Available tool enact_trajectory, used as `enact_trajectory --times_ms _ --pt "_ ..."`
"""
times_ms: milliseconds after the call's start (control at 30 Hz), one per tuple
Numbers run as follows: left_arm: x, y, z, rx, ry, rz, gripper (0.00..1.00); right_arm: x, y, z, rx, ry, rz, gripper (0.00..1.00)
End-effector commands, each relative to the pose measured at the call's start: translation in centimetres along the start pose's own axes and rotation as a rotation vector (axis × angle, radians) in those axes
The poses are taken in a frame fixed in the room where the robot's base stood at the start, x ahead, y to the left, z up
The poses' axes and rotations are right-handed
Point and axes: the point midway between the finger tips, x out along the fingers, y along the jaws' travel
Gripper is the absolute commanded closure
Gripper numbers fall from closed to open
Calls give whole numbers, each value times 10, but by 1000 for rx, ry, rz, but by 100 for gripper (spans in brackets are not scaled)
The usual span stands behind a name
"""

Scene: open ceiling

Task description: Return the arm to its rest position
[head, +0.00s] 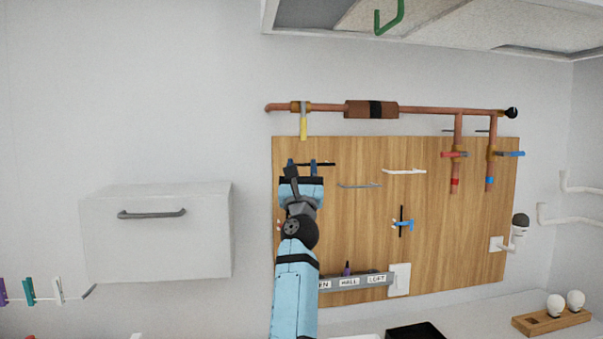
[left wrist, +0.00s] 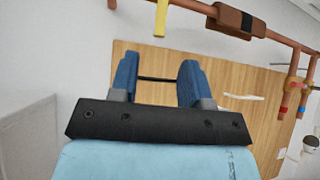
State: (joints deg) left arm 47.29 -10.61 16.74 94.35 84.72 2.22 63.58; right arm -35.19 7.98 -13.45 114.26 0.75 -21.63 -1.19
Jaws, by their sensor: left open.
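My left arm, light blue, reaches up from the bottom of the head view. Its gripper (head: 302,164) is in front of the upper left part of the wooden board (head: 360,245). In the left wrist view the two blue fingers of the gripper (left wrist: 157,75) stand apart, with nothing held between them. A thin black bar on the board shows behind the gap between the fingers; I cannot tell how far away it is. My right gripper is in neither view.
A copper pipe (head: 430,110) with a yellow-handled valve (head: 303,126) runs above the board. A white cabinet (head: 160,240) hangs to the left. A grey labelled rail (head: 375,280) crosses the board's lower part. A black tray (head: 415,332) and a wooden bulb holder (head: 550,320) stand below.

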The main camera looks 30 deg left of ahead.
Motion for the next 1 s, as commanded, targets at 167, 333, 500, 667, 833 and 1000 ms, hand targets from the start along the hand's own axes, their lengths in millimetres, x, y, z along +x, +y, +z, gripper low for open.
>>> enact_trajectory --times_ms 167,333,500,667,833,1000 --pt "-12 0 0 0 0 0 57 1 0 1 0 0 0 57" --pt "-12 0 0 0 -1 0 57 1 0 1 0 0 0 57" --pt "-12 0 0 0 0 0 57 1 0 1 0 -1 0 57" --pt "-12 0 0 1 0 0 57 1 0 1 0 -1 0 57" --pt "-36 -7 -20 139 18 -50 57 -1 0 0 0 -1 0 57" --pt "-116 -29 -75 562 46 -233 57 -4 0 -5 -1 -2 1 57"
